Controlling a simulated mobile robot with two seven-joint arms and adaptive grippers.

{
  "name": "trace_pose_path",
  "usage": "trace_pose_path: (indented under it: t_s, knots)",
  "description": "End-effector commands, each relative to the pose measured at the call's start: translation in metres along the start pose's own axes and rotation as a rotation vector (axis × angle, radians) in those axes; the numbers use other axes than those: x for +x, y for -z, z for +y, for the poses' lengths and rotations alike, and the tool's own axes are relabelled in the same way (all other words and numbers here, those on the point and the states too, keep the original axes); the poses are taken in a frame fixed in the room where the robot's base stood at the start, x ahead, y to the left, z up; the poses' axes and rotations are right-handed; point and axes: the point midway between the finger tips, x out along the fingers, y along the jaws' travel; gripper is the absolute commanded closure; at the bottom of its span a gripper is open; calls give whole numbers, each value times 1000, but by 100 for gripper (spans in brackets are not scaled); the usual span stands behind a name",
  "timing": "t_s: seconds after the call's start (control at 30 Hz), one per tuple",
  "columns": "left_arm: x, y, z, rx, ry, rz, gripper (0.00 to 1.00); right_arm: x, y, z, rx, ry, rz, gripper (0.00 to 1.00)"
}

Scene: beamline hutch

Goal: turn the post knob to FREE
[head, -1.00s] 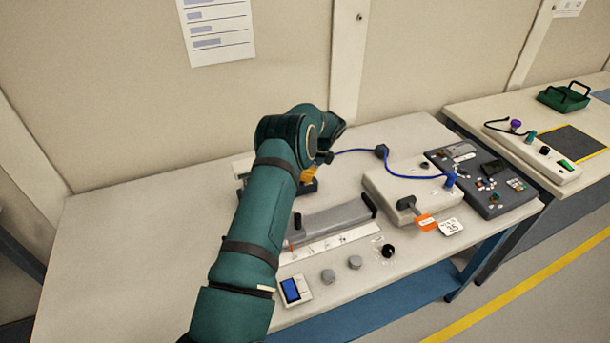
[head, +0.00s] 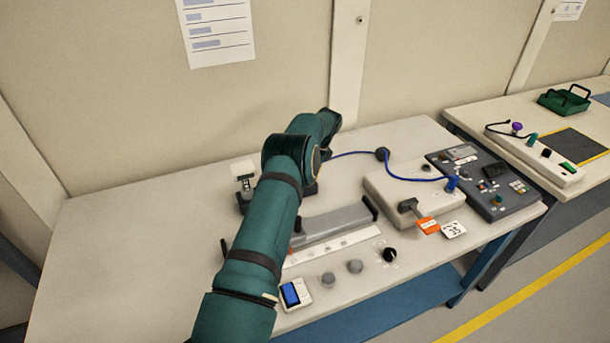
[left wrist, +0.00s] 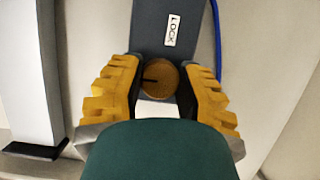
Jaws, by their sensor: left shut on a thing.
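In the left wrist view the post knob (left wrist: 158,82) is a round brown disc with a dark line pointing left. It sits on a dark grey plate (left wrist: 150,25). A white LOCK label (left wrist: 173,30) is on the plate above the knob. The yellow fingers of my left gripper (left wrist: 163,76) are on both sides of the knob, shut on it. A white patch below the knob is partly covered by my gripper; no FREE label is readable. In the head view my left arm hides the gripper and knob. My right gripper is in neither view.
A blue cable (head: 408,177) runs behind. The bench's left part is clear.

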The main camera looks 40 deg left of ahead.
Motion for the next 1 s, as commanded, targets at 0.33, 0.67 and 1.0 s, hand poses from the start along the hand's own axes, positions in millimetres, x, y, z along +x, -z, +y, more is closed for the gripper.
trace_pose_path:
  t_s: [0.33, 0.67, 1.0]
  knots:
    - [4, 0, 1, 2, -6, -5, 32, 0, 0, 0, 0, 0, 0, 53]
    - [-1, 0, 0, 2, -2, -2, 32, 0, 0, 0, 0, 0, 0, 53]
    - [-51, 0, 0, 1, -1, -1, 32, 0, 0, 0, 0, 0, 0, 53]
